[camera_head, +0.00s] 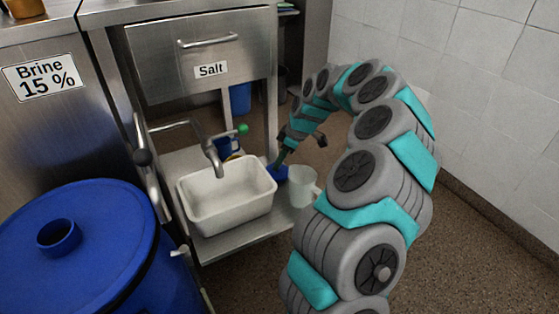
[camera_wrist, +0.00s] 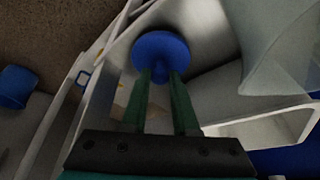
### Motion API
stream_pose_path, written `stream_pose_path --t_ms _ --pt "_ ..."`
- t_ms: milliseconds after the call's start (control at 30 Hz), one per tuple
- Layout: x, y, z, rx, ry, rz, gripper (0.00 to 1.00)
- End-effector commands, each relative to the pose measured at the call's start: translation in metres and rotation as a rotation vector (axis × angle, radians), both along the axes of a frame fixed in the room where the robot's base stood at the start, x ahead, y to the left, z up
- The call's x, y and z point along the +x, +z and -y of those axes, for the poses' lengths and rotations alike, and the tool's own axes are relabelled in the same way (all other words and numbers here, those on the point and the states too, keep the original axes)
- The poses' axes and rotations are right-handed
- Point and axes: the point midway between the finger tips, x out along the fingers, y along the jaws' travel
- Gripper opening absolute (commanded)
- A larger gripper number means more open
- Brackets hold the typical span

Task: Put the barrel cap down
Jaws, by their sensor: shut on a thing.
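The barrel cap (camera_wrist: 160,50) is a round blue disc with a short stem. My gripper (camera_wrist: 160,80) is shut on that stem with its two green fingers. In the head view, my gripper (camera_head: 282,160) reaches down past the right end of the white basin, and the blue cap (camera_head: 278,173) shows at its tips, between the basin and the white jug. I cannot tell whether the cap touches the metal shelf. The blue barrel (camera_head: 105,270) stands at lower left with a round neck (camera_head: 58,237) on its lid.
A white basin (camera_head: 228,215) sits on the metal shelf (camera_head: 235,243) under a tap (camera_head: 212,150). A white jug (camera_head: 302,187) stands close to the right of my gripper. A drawer labelled Salt (camera_head: 200,50) is above. Open floor (camera_head: 480,250) lies at right.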

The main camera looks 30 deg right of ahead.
Motion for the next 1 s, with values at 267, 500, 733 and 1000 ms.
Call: stream_pose_path --t_ms 267,500,733,1000 --pt "0.0 -0.002 0.0 0.0 0.0 0.0 0.48" --pt "0.0 -0.002 0.0 0.0 0.0 0.0 0.58" --pt "-0.001 0.006 0.002 -0.001 -0.001 0.002 0.58" --pt "-0.013 0.054 0.017 -0.002 -0.004 0.008 0.58"
